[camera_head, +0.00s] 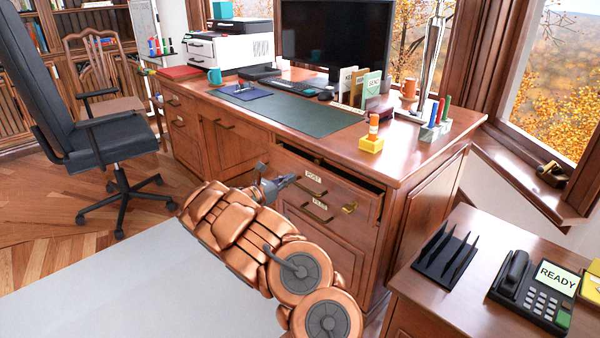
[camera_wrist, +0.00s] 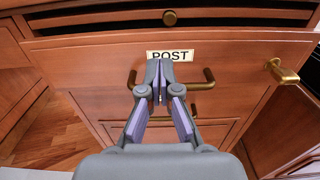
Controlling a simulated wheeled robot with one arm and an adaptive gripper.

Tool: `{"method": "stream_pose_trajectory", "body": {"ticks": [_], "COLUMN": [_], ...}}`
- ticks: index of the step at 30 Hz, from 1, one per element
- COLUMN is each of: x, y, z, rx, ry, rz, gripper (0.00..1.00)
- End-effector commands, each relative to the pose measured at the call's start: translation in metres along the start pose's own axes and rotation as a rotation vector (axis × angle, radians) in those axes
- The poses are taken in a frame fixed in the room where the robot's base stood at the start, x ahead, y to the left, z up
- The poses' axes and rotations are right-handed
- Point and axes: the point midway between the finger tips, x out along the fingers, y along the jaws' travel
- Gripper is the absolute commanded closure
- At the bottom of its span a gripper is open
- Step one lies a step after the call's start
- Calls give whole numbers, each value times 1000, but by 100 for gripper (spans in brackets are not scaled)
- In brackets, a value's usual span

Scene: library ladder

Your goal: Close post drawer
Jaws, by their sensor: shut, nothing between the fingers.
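The post drawer (camera_head: 335,192) is in the right side of the desk. It stands partly pulled out, with a dark gap above its front edge. Its front (camera_wrist: 230,55) fills the upper part of the wrist view, with a white POST label (camera_wrist: 170,55) and a brass bar handle (camera_wrist: 208,78). My gripper (camera_head: 288,181) is at the drawer front, left of the label in the head view. In the wrist view my gripper (camera_wrist: 160,72) is shut and empty, its fingertips overlapping the area just below the label. Whether the tips touch the front I cannot tell.
A brass latch-like fitting (camera_wrist: 281,72) sticks out at the drawer's right side. A lower drawer front with a FILE label (camera_head: 320,203) is beneath. A side table (camera_head: 440,300) with a phone (camera_head: 535,290) stands at right. An office chair (camera_head: 100,150) stands on open floor at left.

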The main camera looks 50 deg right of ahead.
Motion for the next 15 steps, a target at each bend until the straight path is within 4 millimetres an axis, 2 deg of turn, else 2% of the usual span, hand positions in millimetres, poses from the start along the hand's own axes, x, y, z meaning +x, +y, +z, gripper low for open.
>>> {"method": "stream_pose_trajectory", "body": {"ticks": [1, 4, 11, 15], "x": [-12, -29, -54, -57], "y": [1, 1, -1, -1], "z": [2, 1, 0, 2], "rx": [-2, -2, -2, -31], "ry": [-1, -1, -1, -9], "rz": [4, 2, -2, 8], "gripper": [100, 100, 100, 86]}}
